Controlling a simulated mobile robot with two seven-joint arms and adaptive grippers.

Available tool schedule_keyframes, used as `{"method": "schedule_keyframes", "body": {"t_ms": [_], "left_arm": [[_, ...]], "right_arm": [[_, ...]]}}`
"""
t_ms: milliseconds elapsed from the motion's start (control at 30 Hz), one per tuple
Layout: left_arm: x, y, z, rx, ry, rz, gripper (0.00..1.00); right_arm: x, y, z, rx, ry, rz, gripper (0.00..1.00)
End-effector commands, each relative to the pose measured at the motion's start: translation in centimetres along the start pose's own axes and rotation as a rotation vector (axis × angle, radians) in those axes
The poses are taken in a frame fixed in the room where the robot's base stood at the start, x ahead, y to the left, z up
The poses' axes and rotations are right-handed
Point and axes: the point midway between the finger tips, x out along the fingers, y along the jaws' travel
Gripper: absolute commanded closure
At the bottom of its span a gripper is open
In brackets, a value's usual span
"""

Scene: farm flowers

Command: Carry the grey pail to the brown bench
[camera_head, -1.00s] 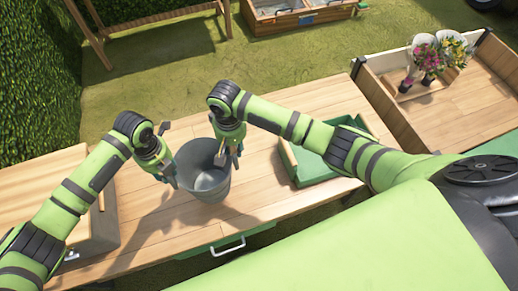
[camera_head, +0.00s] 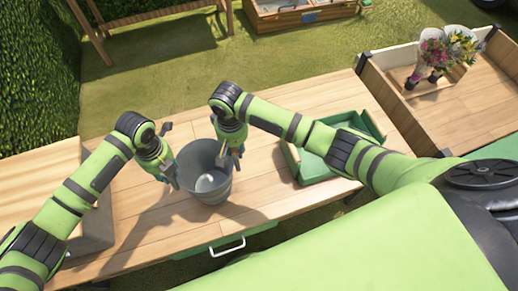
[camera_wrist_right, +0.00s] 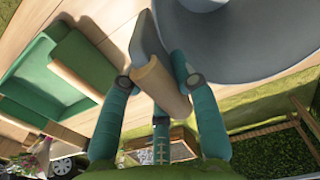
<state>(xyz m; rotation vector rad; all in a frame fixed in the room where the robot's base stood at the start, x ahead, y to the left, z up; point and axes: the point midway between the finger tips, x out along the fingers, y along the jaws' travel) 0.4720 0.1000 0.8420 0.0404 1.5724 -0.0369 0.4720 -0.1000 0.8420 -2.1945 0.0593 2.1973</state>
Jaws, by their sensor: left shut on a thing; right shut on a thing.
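The grey pail (camera_head: 207,187) is upright over the wooden-topped table (camera_head: 275,198), between my two grippers. Its shadow falls on the boards to its left; I cannot tell whether its base touches them. My left gripper (camera_head: 173,181) is shut at the pail's left side. My right gripper (camera_head: 230,158) is shut at its right rim. In the right wrist view, the teal fingers (camera_wrist_right: 160,95) close on a tan grip with a grey plate, beside the pail's grey wall (camera_wrist_right: 235,45). A brown wooden frame (camera_head: 165,18), possibly the bench, stands on the grass at the top left, partly cut off.
A green tray (camera_head: 312,168) is on the table right of the pail. A wooden-topped box (camera_head: 40,185) is at the left. Flowers in pots (camera_head: 435,60) stand on another wooden surface (camera_head: 480,105) at the right. A planter (camera_head: 300,14) and open grass (camera_head: 270,60) lie beyond; a hedge (camera_head: 40,80) is at the left.

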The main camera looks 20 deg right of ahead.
Motion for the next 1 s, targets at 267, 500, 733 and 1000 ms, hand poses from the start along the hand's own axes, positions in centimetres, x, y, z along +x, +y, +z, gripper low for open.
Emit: {"method": "schedule_keyframes", "body": {"t_ms": [267, 500, 733, 1000], "left_arm": [[0.2, -0.6, 0.0, 0.007, -0.002, -0.013, 0.46], [-0.1, -0.3, 0.1, 0.004, -0.003, -0.007, 0.46], [-3.8, -0.3, 0.1, 0.006, -0.007, -0.009, 0.46], [-9.3, -0.4, 0.0, 0.007, -0.006, -0.01, 0.46]], "right_arm": [[0.2, -0.6, 0.1, -0.006, 0.002, -0.012, 0.46], [0.3, -0.3, 0.0, -0.003, 0.001, -0.006, 0.46], [0.3, -0.1, 0.0, -0.001, 0.0, -0.003, 0.46], [0.3, -0.1, 0.0, -0.001, 0.0, -0.002, 0.46]]}}
